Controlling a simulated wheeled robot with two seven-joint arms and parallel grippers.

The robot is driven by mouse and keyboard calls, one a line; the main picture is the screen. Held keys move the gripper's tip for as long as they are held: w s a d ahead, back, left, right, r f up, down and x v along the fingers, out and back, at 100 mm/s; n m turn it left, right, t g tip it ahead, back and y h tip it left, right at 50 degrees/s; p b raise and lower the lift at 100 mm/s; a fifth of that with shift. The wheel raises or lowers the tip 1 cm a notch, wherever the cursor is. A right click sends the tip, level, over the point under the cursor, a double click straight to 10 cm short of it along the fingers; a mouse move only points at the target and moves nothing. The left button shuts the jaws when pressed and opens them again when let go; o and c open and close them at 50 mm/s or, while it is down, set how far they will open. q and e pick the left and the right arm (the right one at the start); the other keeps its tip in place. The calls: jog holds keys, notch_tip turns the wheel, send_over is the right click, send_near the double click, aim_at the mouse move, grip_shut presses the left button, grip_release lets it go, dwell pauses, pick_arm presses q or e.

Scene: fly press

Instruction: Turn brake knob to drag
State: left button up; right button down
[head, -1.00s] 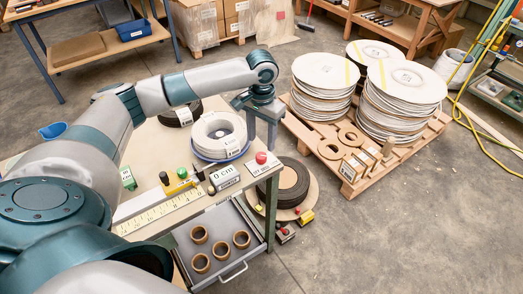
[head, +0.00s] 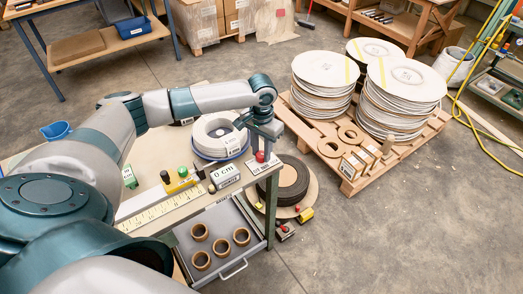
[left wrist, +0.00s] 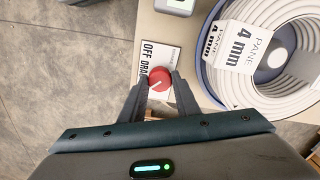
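The red brake knob (head: 260,157) sits on a white plate at the far right corner of the bench. In the left wrist view the knob (left wrist: 160,79) shows a short white pointer line, and the plate (left wrist: 152,58) reads OFF and DRAG, partly covered. I cannot tell which word the pointer marks. My left gripper (head: 264,148) hangs pointing down over the knob. In the wrist view its two fingertips (left wrist: 161,84) stand on either side of the knob, open around it; firm contact does not show. My right gripper is not in view.
A white coil (head: 217,133) labelled PANE 4 mm lies close beside the gripper. A 0 cm display (head: 226,177), a yellow block and a ruler (head: 155,206) lie on the bench. A pallet (head: 347,187) with stacked discs stands to the right.

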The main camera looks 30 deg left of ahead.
pick_arm(q)
jog(key=shift+c, duration=0.9)
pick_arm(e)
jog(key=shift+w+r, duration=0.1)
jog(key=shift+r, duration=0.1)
pick_arm(q)
jog(key=shift+r+m+p, duration=0.2)
jog(key=shift+m+p, duration=0.6)
jog(key=shift+p, duration=0.3)
jog(key=m+p, duration=0.3)
jog(key=shift+m+p, duration=0.85)
jog(key=shift+m, duration=0.35)
jog(key=shift+f+m+p, duration=0.1)
jog(key=shift+m+p, duration=0.35)
jog(key=shift+m, duration=0.55)
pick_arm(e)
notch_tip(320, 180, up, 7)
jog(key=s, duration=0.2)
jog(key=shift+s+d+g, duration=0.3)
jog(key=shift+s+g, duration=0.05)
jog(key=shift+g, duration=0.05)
